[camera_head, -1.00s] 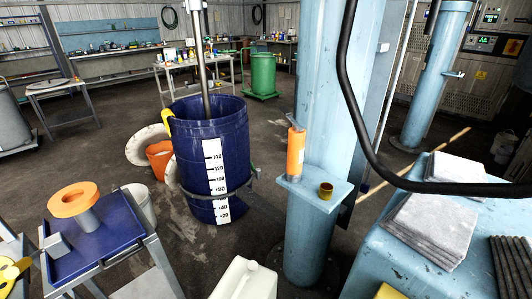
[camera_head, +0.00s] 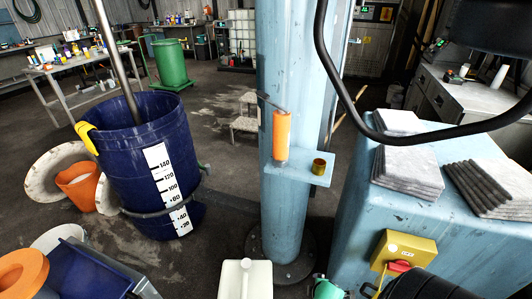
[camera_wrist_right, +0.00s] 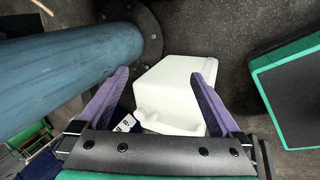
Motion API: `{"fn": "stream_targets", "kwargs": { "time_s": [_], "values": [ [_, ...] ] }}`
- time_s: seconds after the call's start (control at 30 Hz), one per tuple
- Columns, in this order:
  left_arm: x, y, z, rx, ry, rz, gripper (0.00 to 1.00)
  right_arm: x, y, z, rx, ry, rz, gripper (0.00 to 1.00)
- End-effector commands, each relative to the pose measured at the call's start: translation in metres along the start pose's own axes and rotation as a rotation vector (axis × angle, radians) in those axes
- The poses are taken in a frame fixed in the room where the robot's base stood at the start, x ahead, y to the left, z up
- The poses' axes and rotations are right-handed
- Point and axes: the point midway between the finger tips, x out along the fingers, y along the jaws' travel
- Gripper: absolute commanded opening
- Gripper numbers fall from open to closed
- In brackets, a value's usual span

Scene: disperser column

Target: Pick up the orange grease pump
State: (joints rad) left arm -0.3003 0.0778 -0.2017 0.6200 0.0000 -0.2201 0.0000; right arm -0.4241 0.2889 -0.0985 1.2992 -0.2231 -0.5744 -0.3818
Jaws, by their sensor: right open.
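The orange grease pump (camera_head: 281,135) is an upright orange cylinder with a dark thin top part. It stands on a small light-blue shelf (camera_head: 300,172) fixed to the light-blue column (camera_head: 285,60), in the head view. My right gripper (camera_wrist_right: 161,72) is open, with two purple fingers apart and nothing held between them. In the right wrist view it hangs over a white canister (camera_wrist_right: 165,90), beside the column at left. The pump does not show in the right wrist view. My left gripper does not show.
A small brass-coloured cup (camera_head: 319,165) stands on the shelf, right of the pump. A blue barrel (camera_head: 145,150) stands left of the column. A black hose (camera_head: 350,105) hangs in front. A light-blue cabinet (camera_head: 350,235) with grey slabs is at right. The white canister (camera_head: 245,280) stands below.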

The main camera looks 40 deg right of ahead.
Motion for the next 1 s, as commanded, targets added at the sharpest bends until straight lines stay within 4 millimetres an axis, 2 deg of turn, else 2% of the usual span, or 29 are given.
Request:
{"fn": "stream_targets", "kwargs": {
  "time_s": [0.03,0.17,0.27,0.37,0.4,0.47,0.5,0.57,0.6,0.67,0.7,0.83,1.0],
  "values": [
    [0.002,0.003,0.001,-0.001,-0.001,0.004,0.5,-0.007,0.023,-0.003,-0.064,0.001,0.047,1.0],
    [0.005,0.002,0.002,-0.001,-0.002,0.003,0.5,-0.038,0.089,-0.01,-0.278,-0.026,0.189,1.0],
    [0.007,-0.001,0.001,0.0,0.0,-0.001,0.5,-0.072,0.141,-0.02,-0.455,-0.064,0.312,1.0],
    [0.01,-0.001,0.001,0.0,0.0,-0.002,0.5,-0.119,0.192,-0.036,-0.648,-0.121,0.455,1.0],
    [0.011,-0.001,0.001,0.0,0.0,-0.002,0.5,-0.142,0.212,-0.044,-0.73,-0.151,0.519,1.0],
    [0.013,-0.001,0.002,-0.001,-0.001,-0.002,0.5,-0.18,0.238,-0.058,-0.851,-0.206,0.618,1.0],
    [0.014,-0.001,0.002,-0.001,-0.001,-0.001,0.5,-0.207,0.253,-0.067,-0.926,-0.244,0.683,1.0],
    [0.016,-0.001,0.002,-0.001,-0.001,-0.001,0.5,-0.247,0.27,-0.082,-1.027,-0.305,0.776,1.0],
    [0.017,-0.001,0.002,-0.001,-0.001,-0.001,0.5,-0.273,0.278,-0.091,-1.088,-0.345,0.835,1.0],
    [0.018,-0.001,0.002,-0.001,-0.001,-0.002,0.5,-0.31,0.287,-0.103,-1.164,-0.405,0.916,1.0],
    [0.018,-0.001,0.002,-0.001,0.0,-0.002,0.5,-0.323,0.297,-0.111,-1.286,-0.479,0.971,1.0],
    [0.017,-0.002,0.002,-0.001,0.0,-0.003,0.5,-0.353,0.312,-0.133,-1.556,-0.661,1.094,1.0],
    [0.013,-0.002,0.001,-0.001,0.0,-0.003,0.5,-0.351,0.334,-0.144,-1.6,-0.699,1.114,1.0]
  ]
}}
